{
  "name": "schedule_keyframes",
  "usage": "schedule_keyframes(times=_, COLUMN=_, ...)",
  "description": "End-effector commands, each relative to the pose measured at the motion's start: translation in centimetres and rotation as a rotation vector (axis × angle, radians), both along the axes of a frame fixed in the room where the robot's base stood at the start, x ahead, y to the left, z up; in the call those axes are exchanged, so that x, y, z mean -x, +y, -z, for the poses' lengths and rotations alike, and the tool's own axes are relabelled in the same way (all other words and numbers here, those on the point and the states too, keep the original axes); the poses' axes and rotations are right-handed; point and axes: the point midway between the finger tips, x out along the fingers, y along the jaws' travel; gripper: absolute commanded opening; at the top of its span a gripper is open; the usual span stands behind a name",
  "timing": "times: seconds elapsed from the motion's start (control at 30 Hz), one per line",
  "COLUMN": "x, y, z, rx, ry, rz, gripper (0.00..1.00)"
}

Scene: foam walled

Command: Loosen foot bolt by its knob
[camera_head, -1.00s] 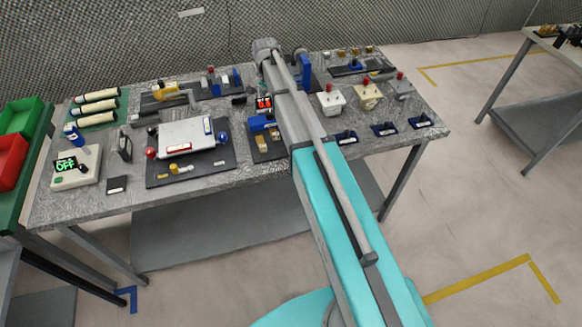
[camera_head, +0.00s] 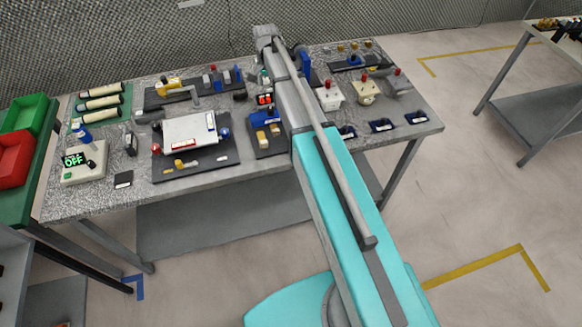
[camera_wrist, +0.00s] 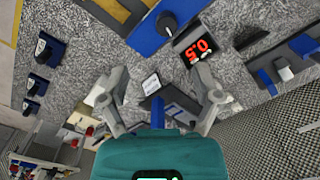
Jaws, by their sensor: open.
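In the wrist view my gripper (camera_wrist: 160,95) is open, its two grey fingers spread apart with nothing held between them. A round black knob (camera_wrist: 167,24) on a blue body lies ahead of the fingertips, near the top. I cannot tell whether it is the foot bolt's knob. A small display (camera_wrist: 199,50) with red digits "0.5" is beside it. A blue upright piece (camera_wrist: 158,111) and a white label (camera_wrist: 152,84) show between the fingers. In the head view my arm hides the gripper and part of the bench; the red display (camera_head: 264,99) shows just left of the arm.
The grey bench (camera_head: 100,205) is crowded. A white plate (camera_head: 190,133) on a dark base, a device reading "OFF" (camera_head: 73,160) and several cylinders (camera_head: 98,104) lie left. White and cream boxes with red knobs (camera_head: 328,96) stand right.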

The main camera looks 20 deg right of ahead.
Motion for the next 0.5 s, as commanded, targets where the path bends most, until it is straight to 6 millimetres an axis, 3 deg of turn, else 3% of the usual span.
schedule_keyframes(times=0.5, x=6.6, y=0.0, z=3.3, rx=0.0, ry=0.0, rz=-0.167, gripper=0.81)
